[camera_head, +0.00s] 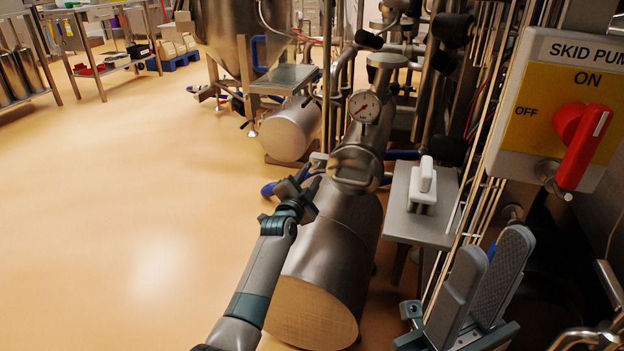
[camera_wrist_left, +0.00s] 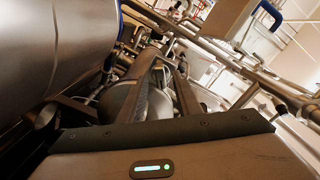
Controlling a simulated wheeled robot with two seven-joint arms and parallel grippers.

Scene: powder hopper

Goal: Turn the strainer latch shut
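The strainer (camera_head: 357,166) appears to be the short steel cylinder with a round end, below a pressure gauge (camera_head: 364,106) in the head view. A small pale metal piece (camera_head: 318,159) at its left side may be the latch; I cannot tell its position. My left gripper (camera_head: 308,180) is just left of the strainer, close to that piece, and I cannot tell whether they touch. In the left wrist view, its dark fingers (camera_wrist_left: 165,90) point toward blurred metal parts, and any contact is unclear. My right gripper (camera_head: 482,285) is low at the right, its two grey pads apart and empty.
A large steel motor cylinder (camera_head: 322,270) lies beneath the strainer. A metal shelf (camera_head: 432,228) with a white-handled item (camera_head: 424,186) stands to its right. The skid pump panel with a red switch (camera_head: 582,140) is at upper right. The floor (camera_head: 130,230) at left is clear.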

